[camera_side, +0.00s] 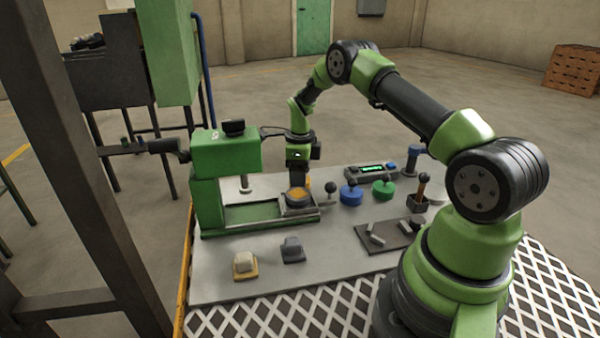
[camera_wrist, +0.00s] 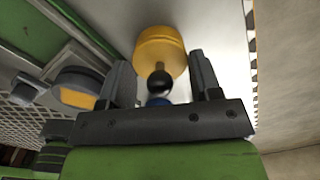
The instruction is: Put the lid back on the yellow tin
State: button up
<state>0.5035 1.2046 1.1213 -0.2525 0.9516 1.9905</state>
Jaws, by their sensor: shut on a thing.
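I take this as the lid, held at the fingertips. The seam between lid and tin cannot be made out, so I cannot tell whether they touch. A black ball knob (camera_wrist: 159,81) shows between the fingers. In the side view the yellow is mostly hidden behind my gripper.
The green press (camera_side: 225,160) stands close on the left. A blue tin (camera_side: 351,195) and a green tin (camera_side: 383,190) stand to the right.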

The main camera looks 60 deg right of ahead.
jog(key=o, duration=1.1)
jog(key=shift+o, duration=0.2)
jog(key=shift+a, duration=0.1)
jog(key=shift+c, duration=0.3)
jog(key=shift+r, duration=0.25)
jog(key=shift+o, duration=0.7)
jog(key=shift+r, duration=3.3)
grip_shut()
